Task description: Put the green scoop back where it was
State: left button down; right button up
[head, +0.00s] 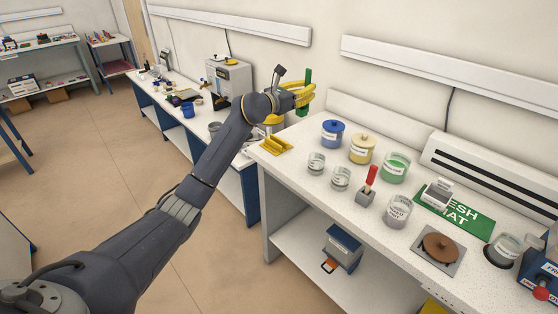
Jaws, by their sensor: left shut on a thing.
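The green scoop (308,76) is upright in my left gripper (304,95). Its green shows above and below the yellow fingers, and the fingers hide its middle. The gripper is shut on it, in the air by the counter's far left corner. A yellow rack (276,145) sits on the counter's left end, below and left of the gripper. An open jar of green material (395,167) stands farther right, well apart from the scoop. My right gripper is not in view.
A blue-lidded jar (332,134) and a yellow-lidded jar (362,150) stand at the back. Small glass jars (316,163), a red-handled tool (371,176) in a grey block and a green mat (466,216) occupy the counter. The counter (296,143) is bare between the rack and jars.

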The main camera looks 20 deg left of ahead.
pick_arm(q)
jog(key=shift+s+a, duration=0.15)
jog(key=shift+a, duration=0.35)
jog(key=shift+a+f, duration=0.15)
jog(key=shift+a, duration=0.15)
jog(key=shift+y, duration=0.3)
jog(key=f, duration=1.9)
jog(key=shift+s+a+f, duration=0.1)
jog(key=shift+a+f, duration=0.1)
jog(key=shift+f, duration=0.05)
jog(key=shift+f, duration=0.1)
jog(key=c, duration=1.4)
grip_release()
